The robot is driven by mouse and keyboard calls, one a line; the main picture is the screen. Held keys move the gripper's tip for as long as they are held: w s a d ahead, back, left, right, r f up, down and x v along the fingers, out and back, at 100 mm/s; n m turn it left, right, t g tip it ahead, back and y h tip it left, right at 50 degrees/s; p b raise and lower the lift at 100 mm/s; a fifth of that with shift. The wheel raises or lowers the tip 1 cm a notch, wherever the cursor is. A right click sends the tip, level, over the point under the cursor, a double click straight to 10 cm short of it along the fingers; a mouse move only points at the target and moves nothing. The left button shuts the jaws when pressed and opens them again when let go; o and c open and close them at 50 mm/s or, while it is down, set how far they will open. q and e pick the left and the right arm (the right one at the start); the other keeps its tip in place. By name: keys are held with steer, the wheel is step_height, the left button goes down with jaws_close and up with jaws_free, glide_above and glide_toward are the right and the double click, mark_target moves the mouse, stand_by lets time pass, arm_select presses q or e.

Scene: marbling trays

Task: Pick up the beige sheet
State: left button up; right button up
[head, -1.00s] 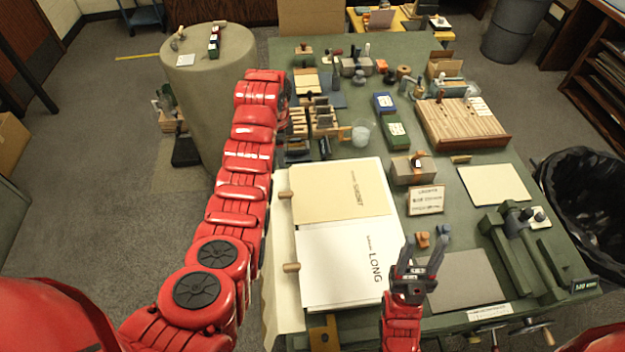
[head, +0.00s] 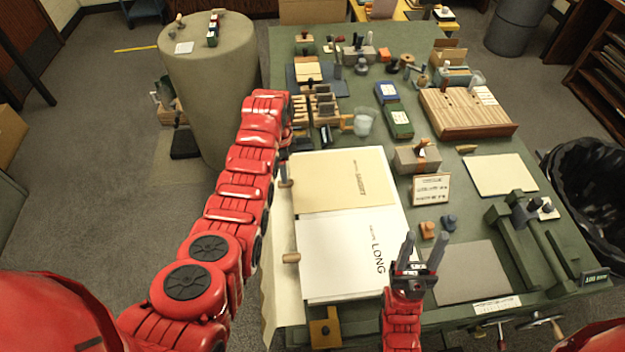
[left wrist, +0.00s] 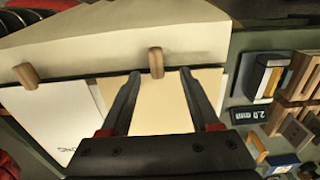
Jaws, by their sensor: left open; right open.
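The flat beige sheet (head: 340,178), marked with small dark print, lies on the table beside a white sheet printed LONG (head: 345,260). In the left wrist view the beige sheet (left wrist: 160,108) shows between and beyond my fingers. My left gripper (left wrist: 160,73) is open and empty, its fingertips over that sheet near a wooden peg; whether they touch it I cannot tell. In the head view my left gripper is mostly hidden by its red arm, at the sheet's left edge. My right gripper (head: 424,238) is open and empty, right of the white sheet.
Another cream sheet (head: 500,174) lies at the right.

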arm_select(q)
steer(key=shift+d+f+p, duration=0.1)
steer(key=shift+f+p, duration=0.15)
steer(key=shift+p, duration=0.05)
steer(key=f, duration=0.2)
steer(key=f+p, duration=0.1)
steer(key=shift+s+d, duration=0.15)
steer(key=shift+s, duration=0.1)
steer(key=shift+f, duration=0.75)
jaws_close()
